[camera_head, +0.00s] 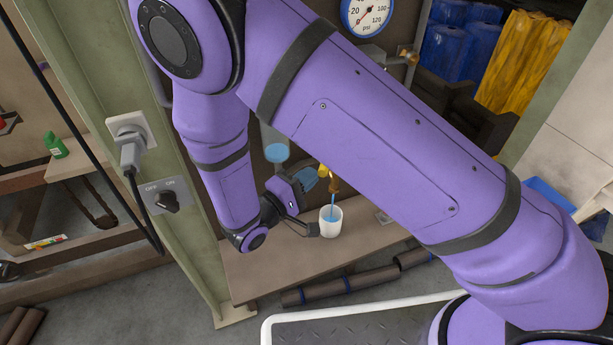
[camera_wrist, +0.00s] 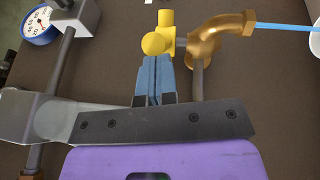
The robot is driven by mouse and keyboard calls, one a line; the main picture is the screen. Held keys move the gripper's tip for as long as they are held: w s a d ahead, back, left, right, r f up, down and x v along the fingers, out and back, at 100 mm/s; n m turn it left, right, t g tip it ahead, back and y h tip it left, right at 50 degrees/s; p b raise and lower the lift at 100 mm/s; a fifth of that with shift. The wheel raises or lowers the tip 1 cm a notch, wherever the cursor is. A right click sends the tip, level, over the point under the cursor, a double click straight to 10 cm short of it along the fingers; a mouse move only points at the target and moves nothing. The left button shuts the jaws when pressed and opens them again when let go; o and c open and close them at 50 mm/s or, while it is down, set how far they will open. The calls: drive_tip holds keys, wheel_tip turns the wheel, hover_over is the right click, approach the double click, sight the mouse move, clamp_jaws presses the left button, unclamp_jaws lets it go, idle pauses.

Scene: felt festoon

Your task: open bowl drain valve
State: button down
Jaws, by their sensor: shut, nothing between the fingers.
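The yellow drain valve (camera_wrist: 167,20) has a round knob (camera_wrist: 153,43) and joins a brass spout (camera_wrist: 215,40). In the head view, the yellow valve (camera_head: 323,170) is partly hidden behind my gripper. A blue stream (camera_wrist: 285,27) runs from the spout into a white cup (camera_head: 330,222) on the bench. My gripper (camera_wrist: 153,60) is shut and empty, its blue fingertips right at the knob; I cannot tell whether they touch it. In the head view, my gripper (camera_head: 309,180) is beside the valve. A clear bowl (camera_head: 277,152) with blue liquid stands upper left of it.
A pressure gauge (camera_head: 368,12) is on the wall above. A switch plate (camera_head: 168,197) and plug (camera_head: 130,140) are on the green post at left. The wooden bench (camera_head: 250,275) is narrow, with dark pipes (camera_head: 350,283) below its front edge.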

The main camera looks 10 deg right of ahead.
drive_tip(key=shift+s+d+n+t+y, duration=0.2)
drive_tip(key=shift+n+t+y, duration=0.1)
drive_tip(key=shift+t, duration=0.1)
drive_tip(key=shift+d, duration=0.1)
drive_tip(key=shift+n+t+y, duration=0.3)
drive_tip(key=shift+n, duration=0.1)
drive_tip(key=shift+s+d, duration=0.3)
drive_tip(key=shift+d, duration=0.6)
drive_tip(key=shift+s+d, duration=0.3)
drive_tip(key=shift+d, duration=0.6)
drive_tip(key=shift+s+d, duration=0.3)
drive_tip(key=shift+d, duration=0.6)
